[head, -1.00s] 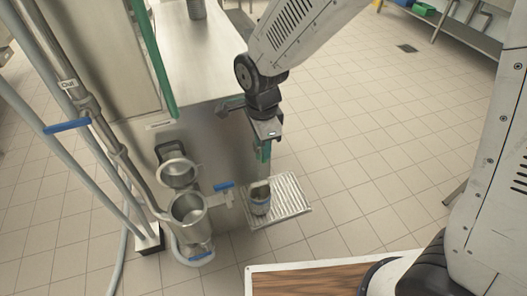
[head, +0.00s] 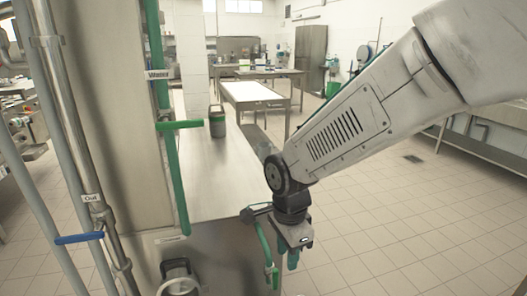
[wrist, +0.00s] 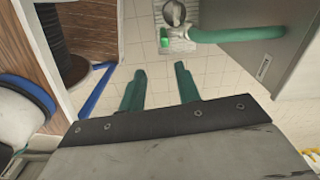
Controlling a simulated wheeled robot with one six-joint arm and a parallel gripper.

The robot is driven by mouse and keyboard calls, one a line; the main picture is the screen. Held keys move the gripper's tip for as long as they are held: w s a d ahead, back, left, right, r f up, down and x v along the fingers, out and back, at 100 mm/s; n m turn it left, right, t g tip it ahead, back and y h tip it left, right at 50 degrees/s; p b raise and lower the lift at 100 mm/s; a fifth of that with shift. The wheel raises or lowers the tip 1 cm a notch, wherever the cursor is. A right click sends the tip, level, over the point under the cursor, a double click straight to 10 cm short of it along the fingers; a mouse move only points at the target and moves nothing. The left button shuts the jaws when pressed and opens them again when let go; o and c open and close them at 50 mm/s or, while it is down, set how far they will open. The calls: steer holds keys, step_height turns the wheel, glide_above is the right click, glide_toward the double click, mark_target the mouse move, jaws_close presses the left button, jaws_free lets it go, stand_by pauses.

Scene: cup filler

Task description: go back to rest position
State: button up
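My gripper (head: 285,260) hangs fingers-down beside the steel machine, to the right of its green outlet pipe (head: 264,245). In the wrist view my gripper (wrist: 158,88) shows two green fingers spread apart with bare floor between them, so it is open and empty. A grey metal cup (wrist: 173,12) stands on the ribbed drip tray (wrist: 178,45) at the top of the wrist view, apart from the fingers. The cup is cut by the picture edge, and its contents cannot be made out. The head view does not show the cup or tray.
The steel machine (head: 215,185) and its pipes fill the left, with a blue valve handle (head: 78,238) low down. A metal canister (head: 217,124) stands on its top. Tiled floor (head: 400,215) on the right is open, up to a side bench (head: 480,155).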

steer(key=s+d+r+n, duration=0.6)
steer(key=s+d, duration=0.3)
steer(key=d, duration=0.1)
steer(key=s+d+r+n+t, duration=0.1)
steer(key=s+d+r+n, duration=0.6)
steer(key=s+d, duration=0.2)
steer(key=shift+d+n, duration=0.3)
steer(key=shift+d, duration=0.7)
